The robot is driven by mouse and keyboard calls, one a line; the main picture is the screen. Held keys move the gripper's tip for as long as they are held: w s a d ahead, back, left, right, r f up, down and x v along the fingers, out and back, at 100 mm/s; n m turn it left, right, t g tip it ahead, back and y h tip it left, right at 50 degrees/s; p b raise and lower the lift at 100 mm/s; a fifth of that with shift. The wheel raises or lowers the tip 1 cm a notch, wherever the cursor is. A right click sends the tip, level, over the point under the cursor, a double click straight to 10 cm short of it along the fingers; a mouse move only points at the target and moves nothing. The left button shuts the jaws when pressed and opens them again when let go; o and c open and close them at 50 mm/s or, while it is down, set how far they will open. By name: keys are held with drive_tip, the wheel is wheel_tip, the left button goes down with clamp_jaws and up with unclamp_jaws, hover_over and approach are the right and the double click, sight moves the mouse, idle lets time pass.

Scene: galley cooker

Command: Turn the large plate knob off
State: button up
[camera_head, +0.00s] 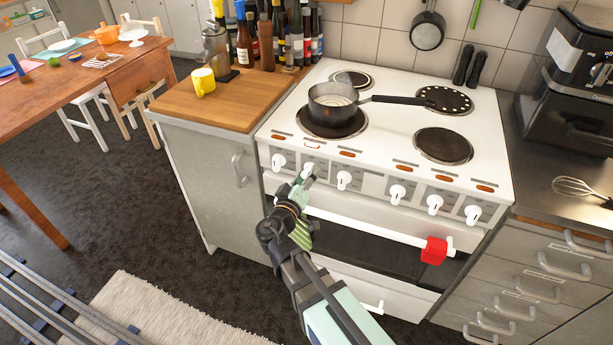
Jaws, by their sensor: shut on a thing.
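The white cooker (380,95) has a row of white knobs along its front panel. My gripper (306,177) is at the second knob from the left (309,167), shut on it, and it partly hides this knob. The knob's exact angle is hard to tell. The leftmost knob (278,160) and the third knob (344,179) stand free on either side. A dark saucepan (333,103) sits on the large front-left plate (331,128), its handle pointing right. I cannot read the markings that tie each knob to a plate.
The oven handle (370,226) runs below the knobs, with a red item (434,250) on its right end. A wooden worktop (225,98) with a yellow mug (203,82) and bottles is at left. A whisk (580,190) lies on the right counter. The floor in front is partly rug.

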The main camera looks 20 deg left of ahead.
drive_tip(key=n+b, duration=0.2)
drive_tip(key=n, duration=0.6)
drive_tip(key=shift+n+b, duration=0.3)
drive_tip(key=shift+b, duration=0.05)
idle(0.5)
drive_tip(key=o, duration=1.2)
drive_tip(key=shift+c, duration=0.2)
drive_tip(key=s, duration=0.7)
drive_tip(key=shift+s+a, duration=0.2)
drive_tip(key=shift+a, duration=0.05)
